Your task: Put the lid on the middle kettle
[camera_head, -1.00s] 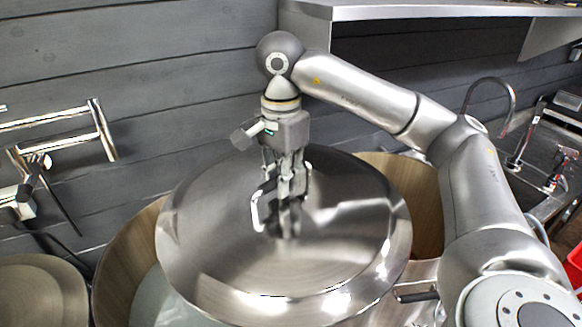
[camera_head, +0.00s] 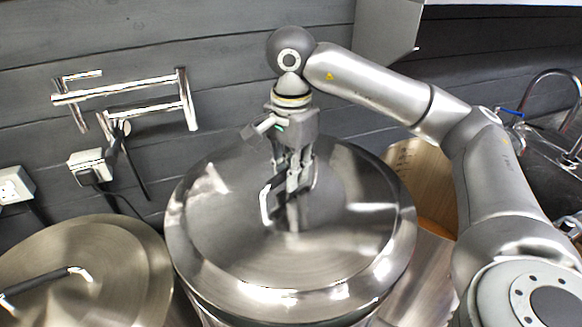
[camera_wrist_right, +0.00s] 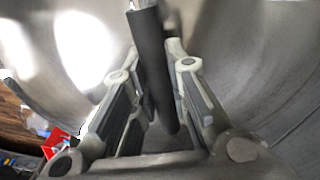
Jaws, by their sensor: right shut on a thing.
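My right gripper (camera_head: 291,200) is shut on the black handle of a large, shiny, round lid (camera_head: 230,245), above the lid's centre. In the right wrist view the dark handle bar (camera_wrist_right: 155,75) runs between the two fingers of the gripper (camera_wrist_right: 155,95). The lid looks roughly level and covers the middle kettle, whose opening is hidden. A strip of the kettle's metal side (camera_head: 215,318) shows under the lid's front edge. I cannot tell whether the rim touches all round. My left gripper is not in view.
The left kettle wears its own lid (camera_head: 110,255) with a dark handle, close beside the held lid. The right kettle (camera_head: 425,185) shows a tan inner wall behind my right arm. A grey plank wall with a chrome pipe fixture (camera_head: 130,105) stands behind. A sink tap (camera_head: 555,80) is at right.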

